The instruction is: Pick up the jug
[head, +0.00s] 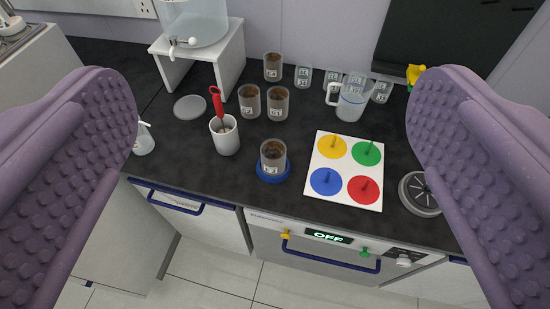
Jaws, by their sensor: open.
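The jug (350,103) is a clear, see-through vessel with a handle on its left side. It stands upright at the back right of the dark counter, in front of several small labelled cups. My gripper (275,150) is open and empty. Its two purple, studded fingers show large at the left and right edges of the view. The jug is seen between the fingers, right of the middle, beyond them and not touched.
A white board with four coloured knobbed discs (343,195) lies in front of the jug. A brown-filled cup stands on a blue base (273,174). A white mug (225,138) holds a red-handled tool. A dispenser on a white stand (232,62) is at the back left.

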